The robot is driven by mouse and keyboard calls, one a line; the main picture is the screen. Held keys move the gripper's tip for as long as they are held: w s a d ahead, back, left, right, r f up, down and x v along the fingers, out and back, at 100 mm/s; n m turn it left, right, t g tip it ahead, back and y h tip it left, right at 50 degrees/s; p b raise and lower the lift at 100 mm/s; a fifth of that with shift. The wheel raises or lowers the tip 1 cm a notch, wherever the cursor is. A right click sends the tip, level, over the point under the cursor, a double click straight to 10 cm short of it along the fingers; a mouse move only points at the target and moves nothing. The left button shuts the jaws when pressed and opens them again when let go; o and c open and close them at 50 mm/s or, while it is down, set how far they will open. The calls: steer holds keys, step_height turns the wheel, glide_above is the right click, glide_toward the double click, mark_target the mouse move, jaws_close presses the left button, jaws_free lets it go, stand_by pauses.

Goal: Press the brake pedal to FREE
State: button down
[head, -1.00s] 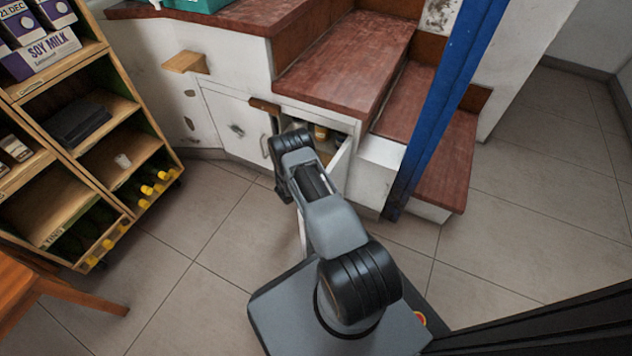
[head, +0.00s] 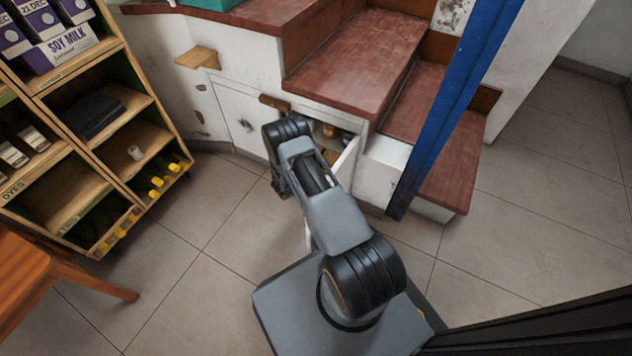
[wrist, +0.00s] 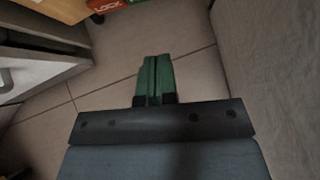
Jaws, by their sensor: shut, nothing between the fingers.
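At the top edge of the wrist view, a red pedal (wrist: 107,4) marked LOCK is partly cut off. A sliver of green (wrist: 136,2) sits just right of it; its lettering is not readable. My gripper (wrist: 157,60) shows as two green fingers pressed together, empty, pointing toward the top of the wrist view. The fingertips are apart from the pedal, below and right of it in the picture, with floor tiles around them. In the head view the fingers are hidden behind my arm, and I cannot make out the pedal there.
A dark caster (wrist: 97,18) is beside the red pedal. A pale panel (wrist: 270,80) stands close on the right. A white cabinet (head: 238,115) and an open compartment (head: 335,135) are under the red-brown stairs (head: 350,60). A wooden shelf (head: 75,150) stands left.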

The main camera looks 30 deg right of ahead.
steer(key=s+a+r+m+g+y, duration=0.15)
steer(key=r+m, duration=0.45)
steer(key=r, duration=0.8)
steer(key=s+a+r+m+g, duration=0.15)
steer(key=r+m, duration=0.45)
steer(key=r, duration=0.8)
steer(key=s+a+r+m+t+y, duration=0.1)
steer(key=s+a+r+m+y, duration=0.2)
steer(key=s+a+r, duration=0.3)
steer(key=s+a+r+m+t+y, duration=0.1)
steer(key=s+a+r+m+y, duration=0.3)
steer(key=s, duration=0.8)
step_height(320, 180, up, 4)
steer(key=a+m, duration=0.2)
steer(key=shift+a+t, duration=0.3)
steer(key=shift+a, duration=0.05)
steer(key=shift+w+y, duration=0.1)
steer(key=shift+y, duration=0.15)
